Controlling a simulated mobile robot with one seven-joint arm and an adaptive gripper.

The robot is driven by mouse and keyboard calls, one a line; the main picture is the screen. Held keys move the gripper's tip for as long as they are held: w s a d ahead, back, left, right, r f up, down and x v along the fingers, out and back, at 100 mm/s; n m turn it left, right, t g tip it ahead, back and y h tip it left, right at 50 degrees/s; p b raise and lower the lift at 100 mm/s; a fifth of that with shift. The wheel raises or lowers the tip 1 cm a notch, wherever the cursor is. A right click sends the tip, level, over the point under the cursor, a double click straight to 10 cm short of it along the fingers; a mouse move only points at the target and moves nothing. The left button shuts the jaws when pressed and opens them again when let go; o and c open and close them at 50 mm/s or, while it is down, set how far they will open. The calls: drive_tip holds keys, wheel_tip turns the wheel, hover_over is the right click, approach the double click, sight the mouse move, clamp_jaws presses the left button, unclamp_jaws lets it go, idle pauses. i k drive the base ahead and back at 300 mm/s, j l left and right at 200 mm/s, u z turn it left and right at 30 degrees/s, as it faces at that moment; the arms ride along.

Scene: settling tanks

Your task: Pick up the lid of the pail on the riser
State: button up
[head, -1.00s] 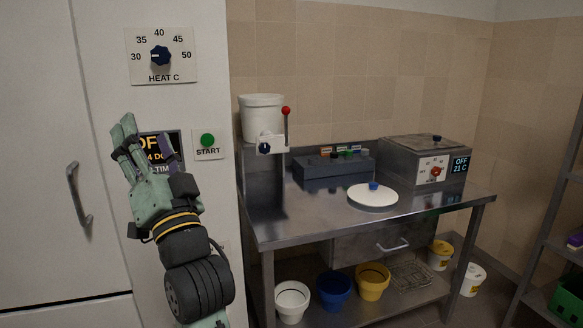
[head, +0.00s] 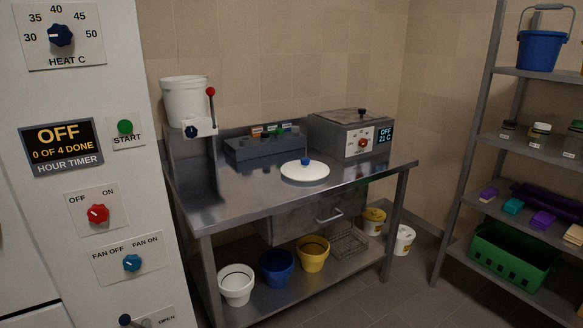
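A white pail (head: 183,103) with a red-knobbed lever (head: 211,95) and a dark blue knob stands on a metal riser (head: 190,165) at the left end of the steel table. A round white lid (head: 304,173) with a blue knob (head: 305,161) lies flat on the middle of the tabletop, apart from the pail. Whether the pail's top is open or covered I cannot tell. My gripper is not in view.
On the steel table (head: 235,199) stand a dark rack (head: 262,150) and a grey bath (head: 350,136) reading OFF 21 C. Several pails sit below. A panelled cabinet (head: 95,220) is at the left, a shelf unit (head: 466,150) at the right. The tabletop's front is clear.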

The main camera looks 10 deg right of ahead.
sight(305, 169)
drive_tip(key=i+l+z, duration=0.35)
drive_tip(key=i, duration=0.3)
drive_tip(key=i+l+z, duration=0.35)
drive_tip(key=i, duration=0.35)
drive_tip(key=i+z, duration=0.35)
drive_tip(key=i, duration=0.35)
